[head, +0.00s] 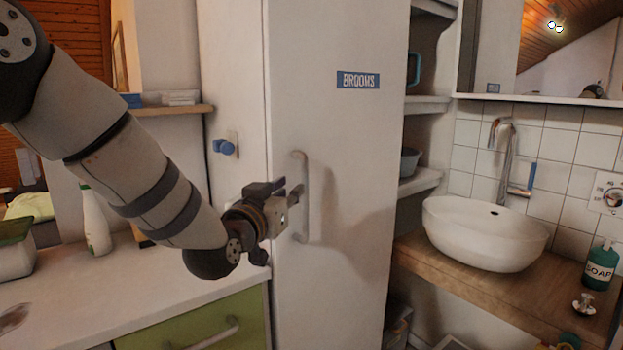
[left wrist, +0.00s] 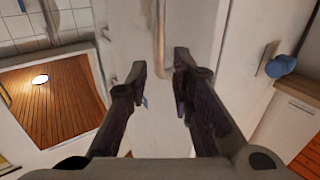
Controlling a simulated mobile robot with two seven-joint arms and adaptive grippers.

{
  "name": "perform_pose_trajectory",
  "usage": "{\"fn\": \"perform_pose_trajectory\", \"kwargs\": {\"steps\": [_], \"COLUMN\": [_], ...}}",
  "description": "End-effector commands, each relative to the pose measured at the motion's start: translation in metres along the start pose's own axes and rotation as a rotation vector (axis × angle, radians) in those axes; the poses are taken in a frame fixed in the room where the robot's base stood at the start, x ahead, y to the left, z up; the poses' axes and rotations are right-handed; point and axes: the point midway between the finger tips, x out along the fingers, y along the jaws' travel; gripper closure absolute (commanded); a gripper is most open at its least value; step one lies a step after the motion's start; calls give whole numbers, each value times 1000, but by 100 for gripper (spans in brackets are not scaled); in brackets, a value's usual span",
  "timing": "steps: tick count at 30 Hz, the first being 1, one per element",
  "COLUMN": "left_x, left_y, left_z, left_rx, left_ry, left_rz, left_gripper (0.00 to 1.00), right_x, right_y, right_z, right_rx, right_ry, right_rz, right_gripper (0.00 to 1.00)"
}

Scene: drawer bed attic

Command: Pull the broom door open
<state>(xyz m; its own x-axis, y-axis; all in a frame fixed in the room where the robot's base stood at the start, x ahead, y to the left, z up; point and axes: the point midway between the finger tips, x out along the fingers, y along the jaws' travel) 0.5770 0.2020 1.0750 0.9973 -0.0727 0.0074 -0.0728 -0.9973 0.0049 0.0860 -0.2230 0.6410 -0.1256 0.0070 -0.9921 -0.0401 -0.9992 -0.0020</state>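The broom door (head: 340,130) is a tall white cabinet door with a blue BROOMS label (head: 358,80). It looks shut. Its vertical pale handle (head: 303,170) is on the door's left side. My left gripper (head: 293,196) is just in front of the handle, partly covering it. In the left wrist view my left gripper (left wrist: 160,66) has its fingers apart with nothing held. The handle (left wrist: 160,45) shows between and beyond the fingertips there; I cannot tell whether they touch it. My right gripper is in neither view.
A blue knob (head: 224,147) is on the panel left of the door. A counter (head: 120,290) with a white bottle (head: 94,220) and a green drawer (head: 200,325) lies at left. A white basin (head: 485,232) and soap bottle (head: 600,268) stand at right, beyond open shelves (head: 420,180).

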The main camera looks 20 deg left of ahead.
Motion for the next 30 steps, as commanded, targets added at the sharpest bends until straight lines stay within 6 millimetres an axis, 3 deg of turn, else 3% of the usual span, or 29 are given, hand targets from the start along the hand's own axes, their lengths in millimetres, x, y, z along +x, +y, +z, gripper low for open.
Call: {"fn": "perform_pose_trajectory", "kwargs": {"steps": [6, 12, 22, 25, 30], "left_x": [59, 90, 95, 95, 94], "left_y": [0, 0, 0, 0, 0], "left_z": [11, 9, 3, 3, 3], "left_rx": [-1, 0, 0, 0, 0], "left_ry": [-13, -11, -5, -5, -5], "left_rz": [0, 0, 0, 0, 0], "left_gripper": [79, 79, 79, 100, 100], "right_x": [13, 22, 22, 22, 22], "right_y": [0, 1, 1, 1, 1], "right_z": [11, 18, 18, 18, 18], "right_rx": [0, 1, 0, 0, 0], "right_ry": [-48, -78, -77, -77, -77], "right_rz": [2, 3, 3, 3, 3], "right_gripper": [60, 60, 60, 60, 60]}}
